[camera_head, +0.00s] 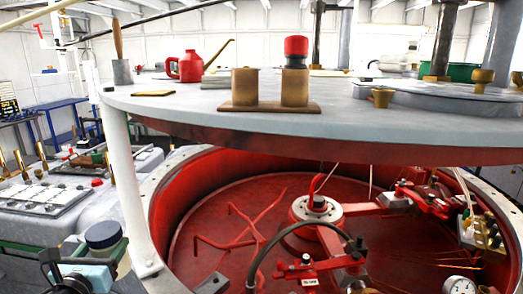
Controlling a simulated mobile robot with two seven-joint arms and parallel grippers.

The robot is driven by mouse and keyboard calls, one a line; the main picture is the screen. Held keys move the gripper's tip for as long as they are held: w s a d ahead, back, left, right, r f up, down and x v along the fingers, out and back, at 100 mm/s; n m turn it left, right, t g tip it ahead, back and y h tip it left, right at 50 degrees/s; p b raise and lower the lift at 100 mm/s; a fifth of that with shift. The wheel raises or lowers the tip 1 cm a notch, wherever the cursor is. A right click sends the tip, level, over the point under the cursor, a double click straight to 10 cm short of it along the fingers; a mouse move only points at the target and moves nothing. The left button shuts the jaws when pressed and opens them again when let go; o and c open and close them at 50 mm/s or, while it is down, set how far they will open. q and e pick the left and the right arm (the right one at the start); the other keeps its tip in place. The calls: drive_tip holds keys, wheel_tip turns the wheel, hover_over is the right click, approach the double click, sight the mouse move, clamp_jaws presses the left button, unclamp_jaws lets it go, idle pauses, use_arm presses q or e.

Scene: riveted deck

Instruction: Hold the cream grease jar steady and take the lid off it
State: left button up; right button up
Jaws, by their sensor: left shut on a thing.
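The cream grease jar (119,256) is at the lower left of the head view, with a dark blue-grey lid (103,234) sitting on its top. My left gripper (98,268) is shut on the jar from below and in front, and its body hides much of the jar's lower part. The jar looks roughly upright, with the lid on it. My right gripper does not show in this view.
A round grey deck (330,122) on a white post (127,190) stands just beyond the jar. It carries a red oil can (186,66) and brass cylinders on a brown base (268,107). A red round pit (240,190) with machinery lies to the right.

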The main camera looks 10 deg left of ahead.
sight(120, 275)
use_arm(q)
drive_tip(key=shift+m+h, duration=0.4)
drive_tip(key=shift+h, duration=0.3)
drive_tip(key=d+f, duration=0.1)
drive_tip(key=s+d+f, duration=0.1)
drive_tip(key=d, duration=0.1)
drive_tip(key=s+d+f, duration=0.1)
drive_tip(key=d+f, duration=0.1)
drive_tip(key=shift+s+d+f, duration=0.1)
drive_tip(key=shift+s+d, duration=0.15)
drive_tip(key=s+d+h, duration=0.1)
drive_tip(key=s+d, duration=0.1)
drive_tip(key=d, duration=0.4)
drive_tip(key=s+d+f+m+h+p, duration=0.1)
drive_tip(key=s+d, duration=0.2)
drive_tip(key=d, duration=0.3)
drive_tip(key=s+d+m+h, duration=0.1)
drive_tip(key=s+d, duration=0.1)
drive_tip(key=d, duration=0.4)
drive_tip(key=shift+s+d+f+t+p, duration=0.15)
drive_tip(key=shift+s+d+t+p, duration=0.15)
drive_tip(key=shift+s+p, duration=0.1)
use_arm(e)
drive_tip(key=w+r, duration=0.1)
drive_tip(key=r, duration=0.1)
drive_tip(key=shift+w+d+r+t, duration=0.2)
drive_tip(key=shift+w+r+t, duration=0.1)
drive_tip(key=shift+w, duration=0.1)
